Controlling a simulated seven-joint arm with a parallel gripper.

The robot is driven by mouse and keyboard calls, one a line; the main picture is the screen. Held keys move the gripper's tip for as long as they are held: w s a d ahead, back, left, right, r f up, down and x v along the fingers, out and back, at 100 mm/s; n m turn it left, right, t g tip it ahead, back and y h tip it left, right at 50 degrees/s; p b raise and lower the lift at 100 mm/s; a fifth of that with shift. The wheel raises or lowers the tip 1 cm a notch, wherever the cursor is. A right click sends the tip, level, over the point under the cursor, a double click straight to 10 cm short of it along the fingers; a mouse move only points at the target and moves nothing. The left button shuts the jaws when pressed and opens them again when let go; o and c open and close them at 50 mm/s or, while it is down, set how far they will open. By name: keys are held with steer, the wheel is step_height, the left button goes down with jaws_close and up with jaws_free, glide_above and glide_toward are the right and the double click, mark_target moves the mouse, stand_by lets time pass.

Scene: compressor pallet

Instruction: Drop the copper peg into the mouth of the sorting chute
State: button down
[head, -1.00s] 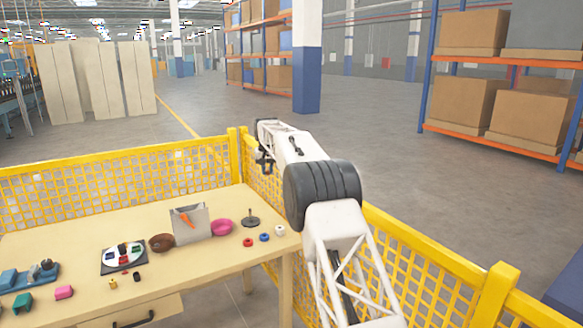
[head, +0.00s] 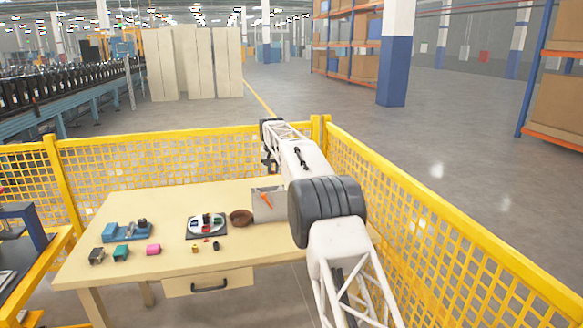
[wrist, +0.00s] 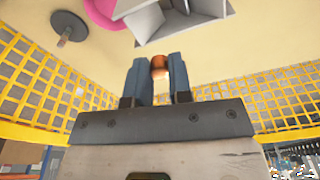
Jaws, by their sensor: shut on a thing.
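The copper peg (wrist: 158,66) is held between the two blue-grey fingers of my gripper (wrist: 159,72) in the wrist view. The sorting chute is most likely the grey open box (head: 268,207) with an orange arrow on its front, on the table. My arm covers its right side in the head view. In the wrist view the box's grey walls (wrist: 178,22) show at the top, beyond the fingertips and apart from the peg. In the head view my gripper (head: 269,160) is small, above the table's far edge; the peg cannot be made out there.
A brown bowl (head: 241,217) stands left of the chute, and a pink bowl (wrist: 104,12) beside it shows in the wrist view, near a dark spindle stand (wrist: 68,26). A round sorter (head: 207,223) and several small blocks lie farther left. Yellow mesh fencing (head: 150,160) surrounds the table.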

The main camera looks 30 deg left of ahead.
steer(key=shift+s+a+f, duration=0.15)
steer(key=shift+s+a, duration=0.55)
steer(key=shift+a, duration=0.1)
steer(key=shift+f, duration=2.6)
steer(key=c, duration=1)
jaws_free()
steer(key=shift+o, duration=0.2)
steer(key=shift+f, duration=0.1)
step_height(320, 180, up, 8)
steer(key=shift+s+d, duration=0.35)
steer(key=shift+s, duration=0.05)
